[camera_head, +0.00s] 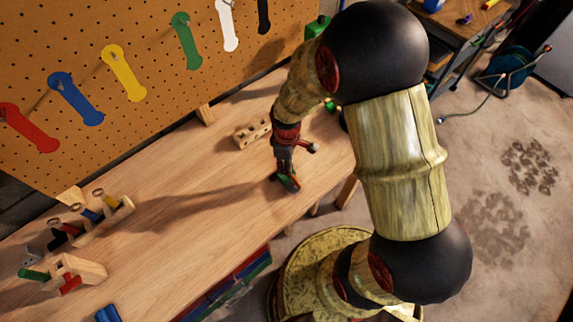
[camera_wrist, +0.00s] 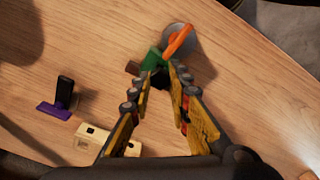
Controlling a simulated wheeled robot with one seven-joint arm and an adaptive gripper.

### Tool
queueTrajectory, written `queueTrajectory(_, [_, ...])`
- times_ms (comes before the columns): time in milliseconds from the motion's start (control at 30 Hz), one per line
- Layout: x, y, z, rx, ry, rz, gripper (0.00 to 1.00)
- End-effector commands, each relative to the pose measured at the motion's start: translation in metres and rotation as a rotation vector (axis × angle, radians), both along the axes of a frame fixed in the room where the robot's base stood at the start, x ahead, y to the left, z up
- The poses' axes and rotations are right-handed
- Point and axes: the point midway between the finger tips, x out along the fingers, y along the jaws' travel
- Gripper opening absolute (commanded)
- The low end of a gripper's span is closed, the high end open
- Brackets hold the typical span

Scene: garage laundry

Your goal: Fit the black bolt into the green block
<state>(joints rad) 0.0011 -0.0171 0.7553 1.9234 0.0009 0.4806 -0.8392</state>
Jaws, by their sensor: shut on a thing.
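My gripper (camera_wrist: 161,74) is shut on a small dark piece (camera_wrist: 160,80), which appears to be the black bolt. It is mostly hidden between the fingertips. The green block (camera_wrist: 152,60) shows right at the fingertips in the wrist view, and low under my gripper (camera_head: 284,172) in the head view as a small green patch (camera_head: 291,184). The bolt and block overlap in view; I cannot tell whether the bolt is in the block, touching it or just above it. A brown piece (camera_wrist: 132,68) shows beside the block.
A wooden block with holes (camera_head: 252,133) lies near the pegboard. In the wrist view, a purple piece with a black part (camera_wrist: 55,109) stands left and an orange piece (camera_wrist: 178,40) lies close beyond the fingertips. Wooden holders (camera_head: 88,228) fill the bench's left end. Mid-bench is clear.

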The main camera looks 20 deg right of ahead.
Motion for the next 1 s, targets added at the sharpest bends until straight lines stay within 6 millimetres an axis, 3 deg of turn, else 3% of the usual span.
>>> queueTrajectory(700, [-0.003,0.000,-0.024,0.000,0.006,0.000,0.00])
queueTrajectory(967, [-0.003,0.000,-0.024,-0.001,0.005,0.001,0.00])
queueTrajectory(1000, [-0.002,0.000,-0.023,0.000,0.004,0.001,0.20])
